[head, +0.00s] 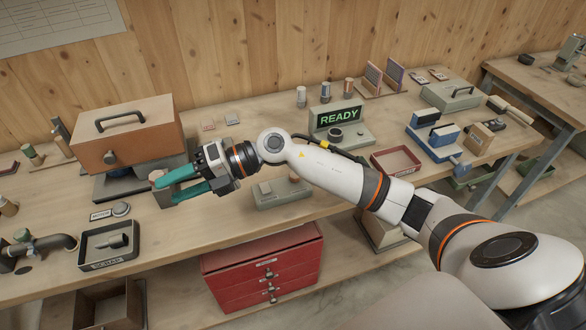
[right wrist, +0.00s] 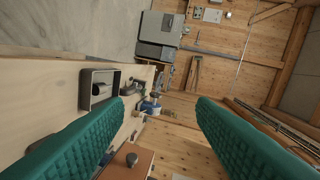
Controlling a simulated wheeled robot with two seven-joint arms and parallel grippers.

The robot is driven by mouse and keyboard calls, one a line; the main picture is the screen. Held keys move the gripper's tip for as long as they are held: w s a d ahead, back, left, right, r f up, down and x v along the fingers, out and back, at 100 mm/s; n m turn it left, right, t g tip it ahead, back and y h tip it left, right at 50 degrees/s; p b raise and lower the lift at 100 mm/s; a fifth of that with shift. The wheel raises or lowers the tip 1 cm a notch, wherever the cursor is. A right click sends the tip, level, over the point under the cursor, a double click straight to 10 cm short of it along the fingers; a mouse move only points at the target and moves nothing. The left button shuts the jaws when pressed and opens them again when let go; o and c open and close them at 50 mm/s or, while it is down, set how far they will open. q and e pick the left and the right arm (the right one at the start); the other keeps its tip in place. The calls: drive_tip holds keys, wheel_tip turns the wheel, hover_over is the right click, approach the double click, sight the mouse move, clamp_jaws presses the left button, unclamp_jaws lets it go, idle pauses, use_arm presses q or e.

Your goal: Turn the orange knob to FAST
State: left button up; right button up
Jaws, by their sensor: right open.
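The brown-orange box with a dark top handle (head: 125,140) stands on a dark base (head: 108,188) at the left of the bench in the head view. I cannot make out a clear orange knob or any FAST mark. A small pale pinkish piece (head: 157,177) shows at the fingertips, beside the base's right end, partly hidden. My right gripper (head: 165,189) points left there, its teal fingers apart. Whether they straddle that piece I cannot tell. In the right wrist view the fingers (right wrist: 160,105) are wide apart with nothing visibly held. My left gripper is out of view.
A black tray (head: 83,262) and dark pipe pieces (head: 40,250) lie in front of the box. A READY display (head: 337,117) stands behind my arm. A grey low box (head: 285,193) sits under the arm. A red drawer unit (head: 262,268) stands below the bench.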

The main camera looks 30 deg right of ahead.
drive_tip(key=w+d+f+g+h, duration=0.1)
drive_tip(key=d+g+h, duration=0.1)
drive_tip(key=d+h, duration=0.9)
drive_tip(key=w+d+f+g+h, duration=0.15)
drive_tip(key=d+h, duration=0.25)
drive_tip(key=d, duration=1.2)
wheel_tip(320, 180, down, 10)
drive_tip(key=p, duration=0.3)
drive_tip(key=shift+w+d+r, duration=0.1)
drive_tip(key=shift+d, duration=0.05)
drive_tip(key=shift+f, duration=0.65)
